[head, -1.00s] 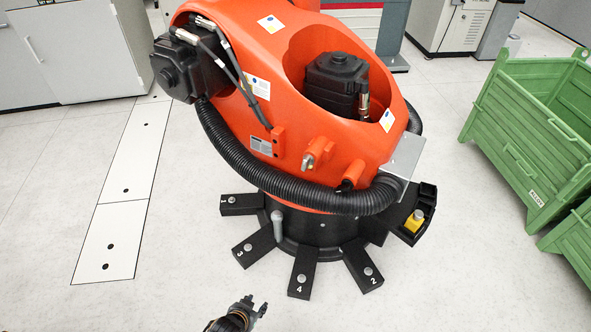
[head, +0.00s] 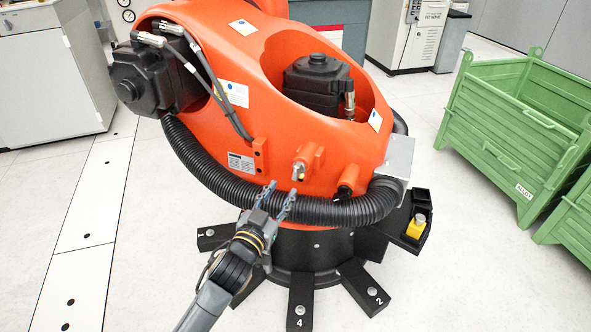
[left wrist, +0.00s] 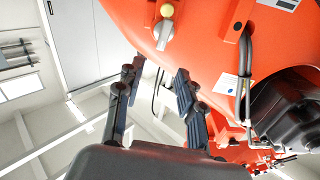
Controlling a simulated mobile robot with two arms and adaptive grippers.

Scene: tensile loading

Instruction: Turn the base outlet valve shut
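A small valve (head: 298,171) with a grey handle sticks out of the front of the orange robot body. In the left wrist view a grey handle with a yellow round end (left wrist: 164,30) shows on the orange surface, beyond the fingertips. My left gripper (head: 276,195) is open and empty, just below and left of the valve in the head view, with its fingers pointing up towards the body. The wrist view shows the two fingers (left wrist: 158,75) apart with nothing between them. I see no contact with the valve. My right gripper is not in view.
A black ribbed hose (head: 230,190) curves around the orange body (head: 235,135) close to my gripper. Black numbered feet (head: 300,305) spread from its base. Green crates (head: 510,130) stand at the right and a grey cabinet (head: 50,85) at the left. The floor at lower right is clear.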

